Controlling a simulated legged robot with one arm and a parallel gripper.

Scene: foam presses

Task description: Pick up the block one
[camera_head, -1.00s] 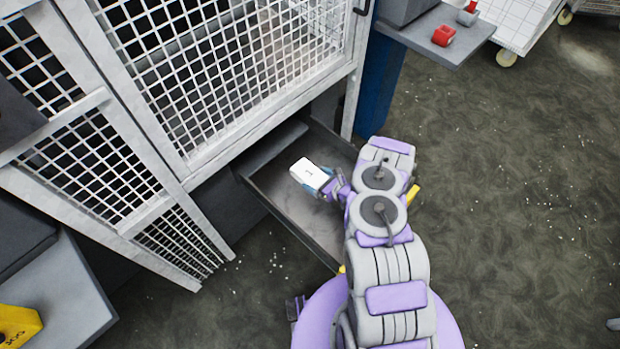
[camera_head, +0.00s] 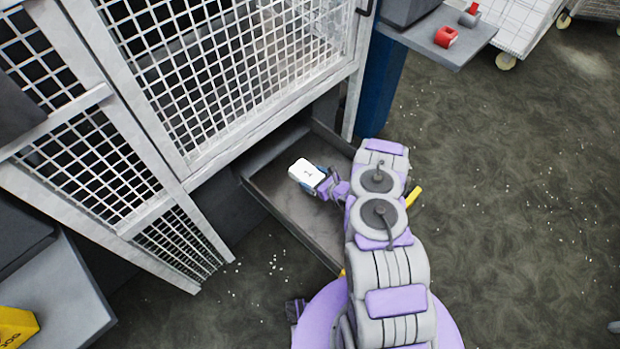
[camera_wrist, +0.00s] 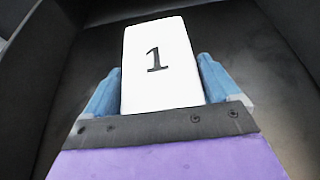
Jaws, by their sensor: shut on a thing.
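Block one is a white block (camera_head: 306,173) with a black "1" on its top face. In the head view it is at the end of my arm, over the dark grey tray (camera_head: 318,228) below the mesh cage. My gripper (camera_head: 318,180) is shut on it. In the wrist view the block (camera_wrist: 158,85) sits between the two blue fingers of my gripper (camera_wrist: 160,88), one on each side. The block's near end is hidden by the gripper. I cannot tell whether its underside touches the tray floor.
A white mesh cage (camera_head: 215,75) stands right behind the tray. A blue post (camera_head: 381,85) is to the right of it. A grey shelf with a red part (camera_head: 445,37) is at the upper right. A yellow object (camera_head: 17,325) lies at the lower left. The floor at right is open.

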